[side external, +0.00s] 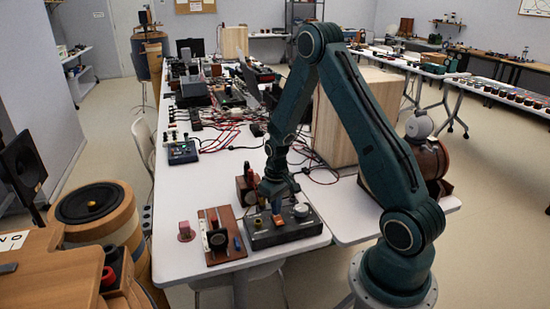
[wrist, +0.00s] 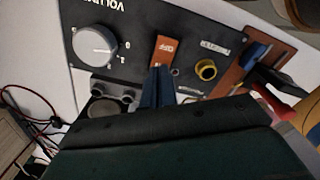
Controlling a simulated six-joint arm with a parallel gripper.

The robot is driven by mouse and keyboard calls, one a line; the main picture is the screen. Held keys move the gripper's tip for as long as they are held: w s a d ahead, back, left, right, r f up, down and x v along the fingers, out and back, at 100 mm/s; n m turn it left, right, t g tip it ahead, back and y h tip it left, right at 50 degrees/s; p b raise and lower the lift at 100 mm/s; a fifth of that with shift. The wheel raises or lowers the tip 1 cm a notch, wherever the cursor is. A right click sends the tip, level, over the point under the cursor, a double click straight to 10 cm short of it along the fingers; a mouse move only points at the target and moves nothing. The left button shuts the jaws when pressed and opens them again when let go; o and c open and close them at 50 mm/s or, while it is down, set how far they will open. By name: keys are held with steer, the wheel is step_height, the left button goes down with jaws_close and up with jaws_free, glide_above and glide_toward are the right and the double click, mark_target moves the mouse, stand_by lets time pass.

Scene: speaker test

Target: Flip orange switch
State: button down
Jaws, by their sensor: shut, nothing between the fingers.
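The orange switch (wrist: 166,50) stands on a dark control box and shows the word "OFF" in the wrist view. It also shows small in the side view (side external: 277,221). The dark control box (side external: 256,239) sits near the front edge of the white table and has a silver volume knob (wrist: 95,45) and a yellow ring socket (wrist: 205,69). My gripper (wrist: 157,72) is shut and empty, its fingertips right at the lower edge of the orange switch. I cannot tell whether they touch it. In the side view my gripper (side external: 276,203) is low over the box.
A brown wooden board (side external: 222,240) with a blue switch (wrist: 256,53) lies beside the box. A pink block (side external: 185,232) stands left of it. A blue device (side external: 182,152) and many tangled cables (side external: 220,133) lie farther back. Free white tabletop shows between them.

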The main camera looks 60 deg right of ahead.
steer(key=shift+f, duration=0.55)
stand_by(0.4)
steer(key=shift+r, duration=3.55)
steer(key=s+a+r+n+t, duration=0.1)
steer(key=s+a+r, duration=0.1)
steer(key=a+r, duration=0.45)
steer(key=s+a+r+t, duration=0.2)
steer(key=a+r, duration=0.2)
steer(key=r, duration=0.6)
steer(key=s+a+r+n+t, duration=0.1)
steer(key=s+a+r, duration=0.3)
steer(key=s, duration=0.2)
steer(key=s+a+r+n+t, duration=0.1)
steer(key=s+a+r, duration=0.3)
steer(key=s, duration=0.3)
steer(key=shift+t, duration=0.3)
